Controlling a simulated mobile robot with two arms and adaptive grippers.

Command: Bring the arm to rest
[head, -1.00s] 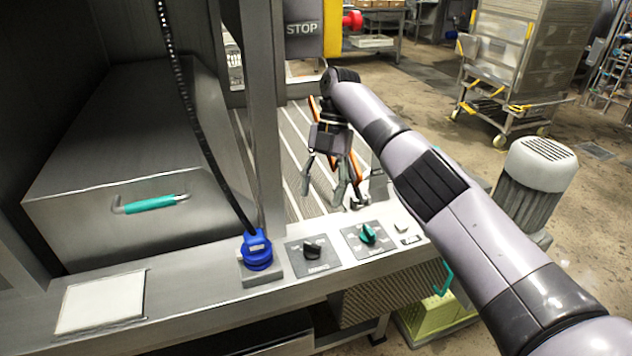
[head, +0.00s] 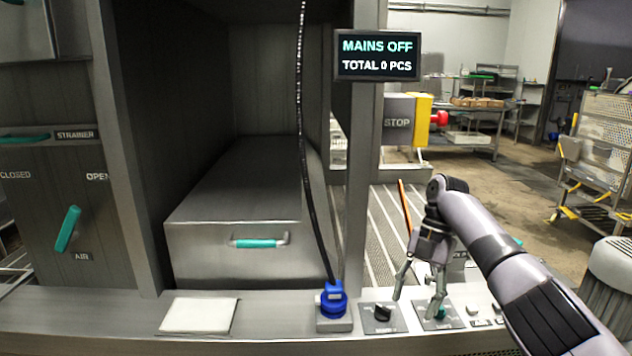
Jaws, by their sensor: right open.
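My right gripper (head: 417,306) hangs at the end of my right arm in the head view, fingers pointing down and apart, with nothing between them. It is above or just behind the front panel, close to a black knob (head: 382,313) and a green knob (head: 441,312). One finger overlaps the green knob in the picture; I cannot tell whether it touches. My left gripper is not in view.
A blue plug (head: 333,299) with a black hose sits left of the knobs. A metal box with a green handle (head: 258,243) stands in the bay. A display (head: 377,54) reads "MAINS OFF". A red stop button (head: 438,117) and a trolley (head: 603,150) are at right.

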